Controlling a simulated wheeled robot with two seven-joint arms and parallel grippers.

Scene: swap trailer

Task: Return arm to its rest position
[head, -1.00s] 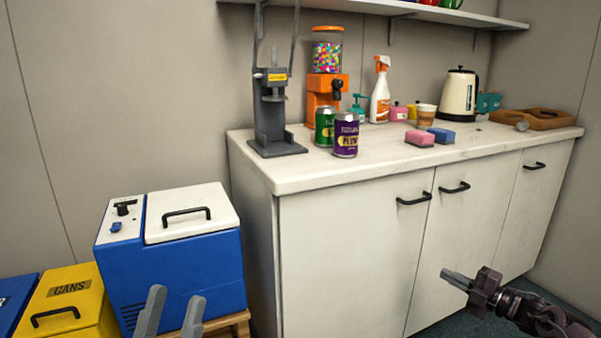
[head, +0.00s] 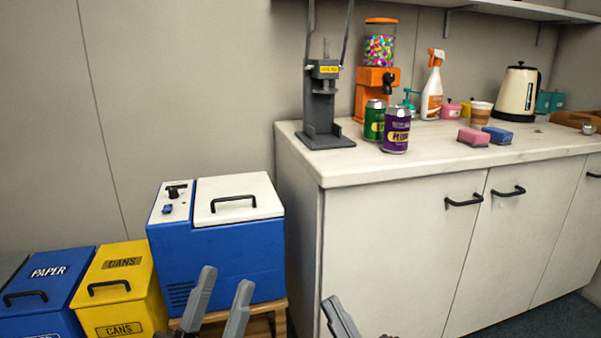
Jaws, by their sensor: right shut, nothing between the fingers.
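My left gripper (head: 226,278) is at the bottom centre-left of the head view. Its two grey fingers point up and stand apart, with nothing between them, in front of the blue cooler box (head: 222,252). My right gripper (head: 341,318) is at the bottom edge, low in front of the white cabinet (head: 400,250). It is shut and holds nothing; most of it and its arm are cut off by the frame.
The countertop (head: 350,170) holds a can crusher (head: 325,110), a green can (head: 374,121), a purple can (head: 396,132), a candy dispenser (head: 376,90), a spray bottle (head: 432,90), sponges (head: 473,137) and a kettle (head: 517,92). Yellow (head: 122,290) and blue (head: 50,290) bins stand left.

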